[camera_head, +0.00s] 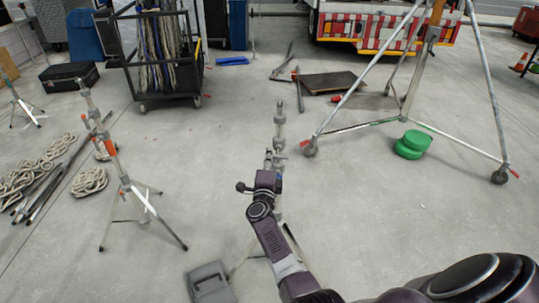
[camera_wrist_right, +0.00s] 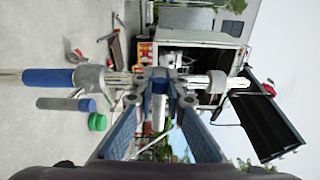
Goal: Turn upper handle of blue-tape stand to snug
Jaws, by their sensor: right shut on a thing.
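The blue-tape stand (camera_head: 280,117) is upright in the middle of the head view, its lower part hidden behind my right arm. In the right wrist view it lies sideways across the picture, with blue tape (camera_wrist_right: 48,78) on its shaft at the left and its bare top end (camera_wrist_right: 238,83) at the right. My right gripper (camera_head: 271,160) is at the stand's upper clamp. In the wrist view the fingertips (camera_wrist_right: 158,92) are closed on the upper handle, which they mostly cover. My left gripper is not in view.
Another orange-taped stand (camera_head: 125,180) stands at left, beside coiled rope (camera_head: 90,182). A wheeled cart (camera_head: 160,50) is behind it. A large tripod frame (camera_head: 490,90) and green discs (camera_head: 412,145) are at right. A grey case (camera_head: 208,283) lies near the stand's foot.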

